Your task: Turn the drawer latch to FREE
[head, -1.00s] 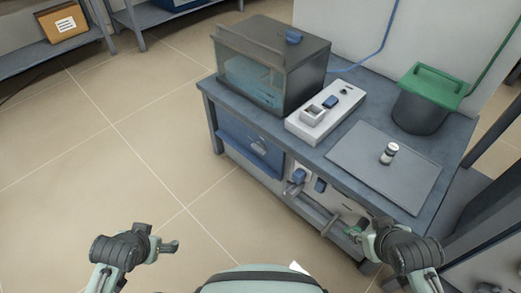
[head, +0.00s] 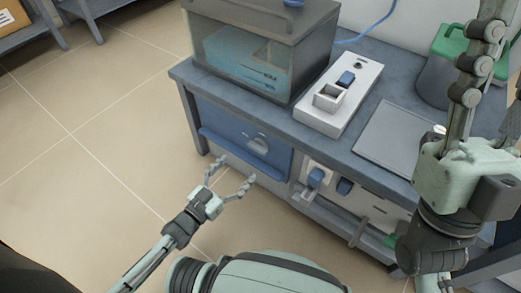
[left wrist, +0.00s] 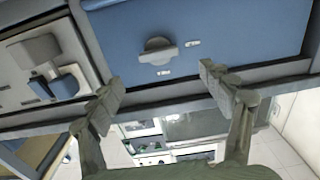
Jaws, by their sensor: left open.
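The blue drawer (head: 215,125) is in the front of the bench, shut. Its grey drawer latch (head: 257,145) is a round knob with a bar handle. The latch bar lies roughly level there. My left gripper (head: 235,172) is open and empty, just in front of and below the latch, apart from it. In the left wrist view its fingers (left wrist: 165,90) are spread. My right gripper (head: 478,80) is raised at the right, its fingertips partly out of frame.
A glass-fronted box (head: 255,60) and a white switch panel (head: 345,95) stand on the bench. A grey mat (head: 395,140) and a green-lidded bin (head: 440,75) are partly behind my right arm. The floor at left is clear.

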